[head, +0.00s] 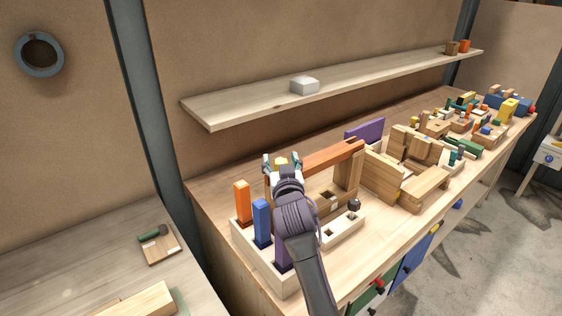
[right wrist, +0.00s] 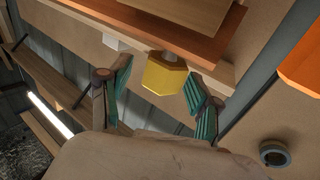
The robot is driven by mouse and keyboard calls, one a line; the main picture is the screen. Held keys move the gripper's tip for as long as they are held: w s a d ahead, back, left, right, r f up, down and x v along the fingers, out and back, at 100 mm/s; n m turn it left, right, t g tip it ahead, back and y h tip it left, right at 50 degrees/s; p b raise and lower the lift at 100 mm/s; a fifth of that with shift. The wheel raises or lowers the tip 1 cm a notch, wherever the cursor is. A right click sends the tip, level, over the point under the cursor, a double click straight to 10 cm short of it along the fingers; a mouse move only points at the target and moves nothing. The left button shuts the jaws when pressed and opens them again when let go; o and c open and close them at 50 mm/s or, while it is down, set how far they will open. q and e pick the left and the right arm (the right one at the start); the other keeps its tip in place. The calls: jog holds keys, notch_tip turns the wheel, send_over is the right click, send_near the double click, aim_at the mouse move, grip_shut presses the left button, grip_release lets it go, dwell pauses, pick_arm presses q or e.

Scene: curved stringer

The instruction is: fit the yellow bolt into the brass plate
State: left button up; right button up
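The yellow bolt shows in the right wrist view as a blocky yellow head (right wrist: 165,76) with a short grey shank behind it, close to an orange beam (right wrist: 190,40). My right gripper (right wrist: 160,92) is open, with its green-padded fingers on either side of the yellow head and visible gaps to it. In the head view my right gripper (head: 282,163) is at the left end of the orange beam (head: 333,154), and only a little yellow shows between its fingers. I cannot make out the brass plate in either view. My left gripper is not in view.
A pale holder (head: 247,253) with orange, blue and purple pegs stands just left of and below the right gripper. A wooden upright (head: 349,173) supports the beam's right end. A shelf (head: 350,82) runs above. More wooden pieces crowd the bench to the right.

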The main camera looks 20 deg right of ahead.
notch_tip(320, 180, up, 10)
dwell(0.6)
jog(key=shift+f, duration=0.1)
